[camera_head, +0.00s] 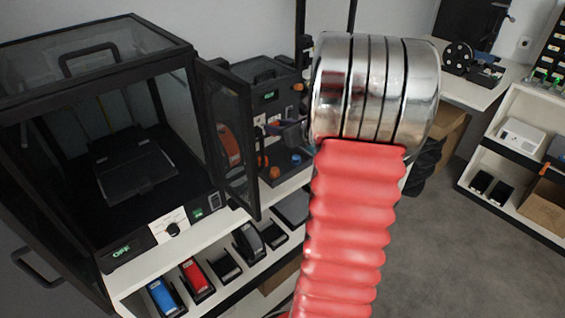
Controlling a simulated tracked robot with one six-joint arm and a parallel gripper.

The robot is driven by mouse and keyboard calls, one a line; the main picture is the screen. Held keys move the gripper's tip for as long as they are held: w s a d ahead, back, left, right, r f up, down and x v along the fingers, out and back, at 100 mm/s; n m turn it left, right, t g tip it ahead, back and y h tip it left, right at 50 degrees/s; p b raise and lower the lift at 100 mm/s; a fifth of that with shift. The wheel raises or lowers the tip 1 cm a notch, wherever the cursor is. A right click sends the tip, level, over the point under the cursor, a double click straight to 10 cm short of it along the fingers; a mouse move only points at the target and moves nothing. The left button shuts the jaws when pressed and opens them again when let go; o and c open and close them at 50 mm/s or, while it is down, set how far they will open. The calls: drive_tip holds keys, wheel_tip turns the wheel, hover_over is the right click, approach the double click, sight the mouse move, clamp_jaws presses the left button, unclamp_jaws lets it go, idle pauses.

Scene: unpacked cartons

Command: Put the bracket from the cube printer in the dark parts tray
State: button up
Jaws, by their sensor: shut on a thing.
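The cube-shaped printer (92,68) stands at the left, with a black frame and clear panels. Its door (228,135) is swung open toward the right. Inside, a dark flat bed (137,170) shows, and I see no bracket on it. My red ribbed arm with its chrome joint fills the middle of the view. My gripper is not clearly seen; the arm hides the area behind it. I cannot make out the bracket. A flat dark tray-like thing (292,207) lies on the bench right of the door; I cannot tell whether it is the parts tray.
Blue (163,297) and red (197,279) items sit in dark holders on the shelf below the printer. A second dark machine (272,92) stands behind the door. A white shelf unit (520,160) and a spool (458,57) are at the right. The grey floor (460,260) is clear.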

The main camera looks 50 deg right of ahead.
drive_tip(key=shift+f, duration=3.1)
drive_tip(key=shift+f, duration=1.9)
drive_tip(key=o, duration=0.7)
drive_tip(key=shift+o, duration=0.2)
drive_tip(key=v, duration=1.2)
